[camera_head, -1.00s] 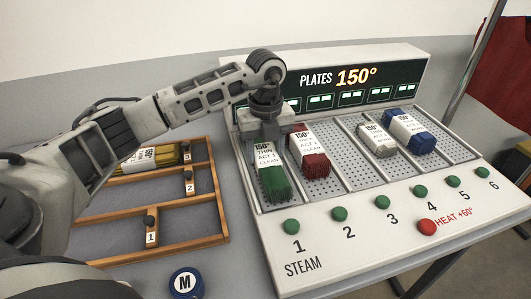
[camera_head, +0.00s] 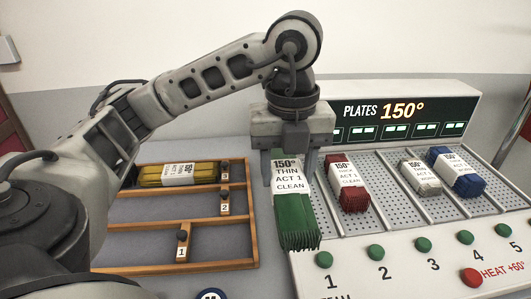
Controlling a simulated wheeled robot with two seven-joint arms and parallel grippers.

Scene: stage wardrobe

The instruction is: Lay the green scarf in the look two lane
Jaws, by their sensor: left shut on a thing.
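The green scarf (camera_head: 296,226) is a folded, fringed bundle with a white label reading 150°, THIN, ACT 1, CLEAN. My left gripper (camera_head: 289,160) is shut on its far end and holds it over the plate 1 area, at the left end of the steam press. The scarf looks raised, its near fringe above the press's front edge. The wooden lane tray (camera_head: 170,268) lies to the left, with lanes marked 1, 2 and 3. The middle lane, by the 2 marker (camera_head: 225,203), is empty. My right gripper is not in view.
A yellow scarf (camera_head: 150,175) lies in the back lane, by marker 3. A display (camera_head: 400,118) reading PLATES 150° stands behind. The front lane is empty.

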